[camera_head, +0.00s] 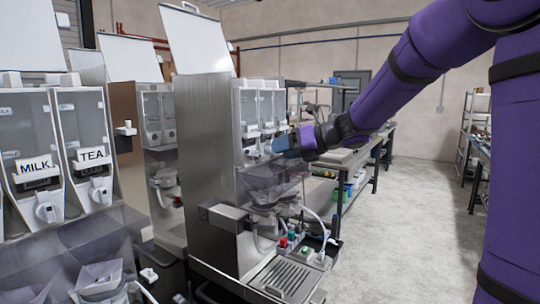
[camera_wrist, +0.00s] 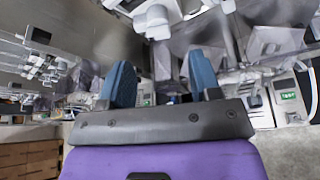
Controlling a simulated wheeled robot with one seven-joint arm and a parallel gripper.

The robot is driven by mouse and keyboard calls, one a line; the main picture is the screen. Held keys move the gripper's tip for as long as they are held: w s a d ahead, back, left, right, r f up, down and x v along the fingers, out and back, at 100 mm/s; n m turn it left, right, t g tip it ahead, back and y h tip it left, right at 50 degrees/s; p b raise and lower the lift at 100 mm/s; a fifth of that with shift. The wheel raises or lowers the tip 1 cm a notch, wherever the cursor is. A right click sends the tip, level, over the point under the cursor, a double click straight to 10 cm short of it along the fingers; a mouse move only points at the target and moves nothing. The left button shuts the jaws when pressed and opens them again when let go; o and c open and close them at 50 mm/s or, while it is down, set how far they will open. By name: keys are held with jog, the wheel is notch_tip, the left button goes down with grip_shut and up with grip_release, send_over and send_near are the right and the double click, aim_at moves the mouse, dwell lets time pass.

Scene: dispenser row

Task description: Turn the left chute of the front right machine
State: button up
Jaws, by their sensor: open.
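The front right machine (camera_head: 207,150) is a tall steel dispenser with clear canisters (camera_head: 248,112) side by side. Small white chutes sit under the canisters; the left one (camera_head: 252,151) is at the left of the row, small in the head view. My gripper (camera_head: 283,144), with blue fingers, is at the right part of this row, at chute height. In the wrist view my gripper (camera_wrist: 163,85) is open, with nothing between the fingers. A white chute (camera_wrist: 156,20) stands beyond and above the fingertips, apart from them. I cannot tell which chute it is.
A machine labelled MILK and TEA (camera_head: 60,165) stands at the left. Clear funnels (camera_head: 268,190) and a drip tray (camera_head: 285,277) are below the canisters. A workbench (camera_head: 350,155) stands behind. The floor (camera_head: 410,220) at the right is clear.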

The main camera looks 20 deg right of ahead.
aim_at(254, 154)
jog(key=shift+x, duration=2.95)
jog(key=shift+s+a, duration=0.1)
jog(key=c, duration=0.9)
